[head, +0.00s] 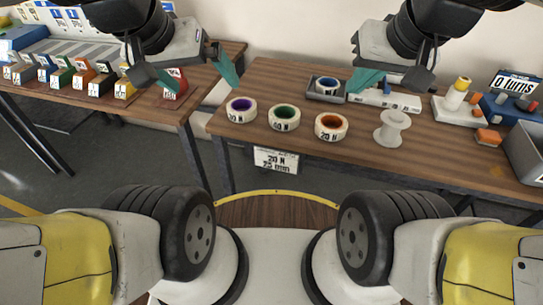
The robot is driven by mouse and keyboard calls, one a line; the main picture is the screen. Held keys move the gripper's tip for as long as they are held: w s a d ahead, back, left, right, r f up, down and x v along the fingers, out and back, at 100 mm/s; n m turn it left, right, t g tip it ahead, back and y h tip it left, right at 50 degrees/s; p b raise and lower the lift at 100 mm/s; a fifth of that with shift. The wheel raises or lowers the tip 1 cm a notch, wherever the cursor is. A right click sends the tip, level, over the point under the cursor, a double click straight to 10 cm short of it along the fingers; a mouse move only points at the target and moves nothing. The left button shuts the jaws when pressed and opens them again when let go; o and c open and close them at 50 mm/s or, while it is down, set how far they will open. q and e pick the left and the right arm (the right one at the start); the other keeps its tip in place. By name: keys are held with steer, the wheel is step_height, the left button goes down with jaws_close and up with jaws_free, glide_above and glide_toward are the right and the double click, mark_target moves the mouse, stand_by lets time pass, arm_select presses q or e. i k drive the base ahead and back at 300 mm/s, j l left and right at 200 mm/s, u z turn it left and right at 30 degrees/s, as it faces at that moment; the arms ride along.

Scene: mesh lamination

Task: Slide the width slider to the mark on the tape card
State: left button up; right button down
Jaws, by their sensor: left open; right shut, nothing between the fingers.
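The tape card (275,160) hangs at the front edge of the right table and reads 20 N and 75 mm. A white bar (402,101) with a small blue piece (387,88) lies on that table, probably the width slider; my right gripper partly hides it. My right gripper (354,91) is shut and empty, with its teal fingers in front of a grey tray and left of the bar.
Tape rolls with purple (241,110), green (284,118) and orange (331,127) cores stand along the table's front. A white spool (392,127) is right of them. A grey tray (325,94) holds a blue-cored roll. Coloured blocks line the left table.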

mark_target(386, 89)
steer(key=z, duration=0.95)
steer(key=i+l, duration=0.35)
steer(key=i+l+z, duration=0.1)
steer(key=i+l, duration=0.25)
steer(key=i, duration=0.15)
